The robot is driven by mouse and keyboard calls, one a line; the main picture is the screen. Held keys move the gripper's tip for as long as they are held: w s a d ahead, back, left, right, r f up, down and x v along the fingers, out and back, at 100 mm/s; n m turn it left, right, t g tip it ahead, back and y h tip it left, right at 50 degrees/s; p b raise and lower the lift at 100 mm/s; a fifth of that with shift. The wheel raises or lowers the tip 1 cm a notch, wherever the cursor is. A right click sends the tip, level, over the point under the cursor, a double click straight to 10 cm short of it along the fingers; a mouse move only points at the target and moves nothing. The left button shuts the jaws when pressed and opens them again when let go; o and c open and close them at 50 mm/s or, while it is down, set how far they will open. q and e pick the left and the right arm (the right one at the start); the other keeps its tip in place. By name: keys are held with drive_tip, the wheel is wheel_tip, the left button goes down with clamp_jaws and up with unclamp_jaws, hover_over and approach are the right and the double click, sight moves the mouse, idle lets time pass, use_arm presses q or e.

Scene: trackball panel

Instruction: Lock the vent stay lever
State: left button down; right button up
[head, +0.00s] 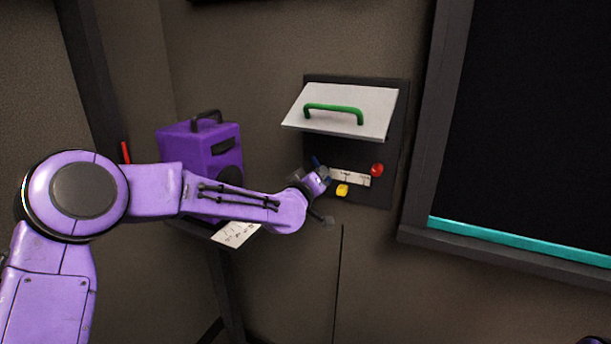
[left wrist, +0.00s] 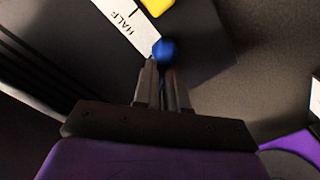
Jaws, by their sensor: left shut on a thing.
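A dark wall panel (head: 398,120) carries a light hinged flap (head: 370,105) that stands tilted out, with a green handle (head: 335,110) on it. Below the flap is a white label strip (head: 348,177); the word HALF reads on it in the left wrist view (left wrist: 124,22). A red knob (head: 377,169) sits at the strip's right end, and a yellow block (head: 342,190) sits just under it. My left gripper (left wrist: 164,68) is shut on a blue knob (left wrist: 165,50) at the strip's left side. The fingers hide part of the knob, and any lever arm behind it cannot be made out.
A purple box (head: 200,148) with a dark handle stands on a stand left of the panel, behind my left arm. A paper sheet (head: 237,234) lies near it. A dark-framed window with a teal strip (head: 520,242) is at the right. The wall below the panel is clear.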

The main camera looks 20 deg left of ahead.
use_arm(q)
drive_tip(key=shift+a+f+m+b, duration=0.3)
drive_tip(key=shift+f+m, duration=0.1)
drive_tip(key=shift+m, duration=0.65)
drive_tip(key=shift+a+f+m+b, duration=0.2)
drive_tip(key=shift+a+f+m, duration=0.15)
drive_tip(key=shift+m, duration=0.75)
drive_tip(key=shift+a+f+m+b, duration=0.3)
drive_tip(key=shift+f+m, duration=0.1)
drive_tip(key=shift+m, duration=0.65)
drive_tip(key=c, duration=1.2)
unclamp_jaws()
drive_tip(key=shift+o, duration=0.2)
drive_tip(key=shift+w+a+r, duration=0.1)
drive_tip(key=shift+w, duration=0.1)
drive_tip(key=shift+r, duration=0.1)
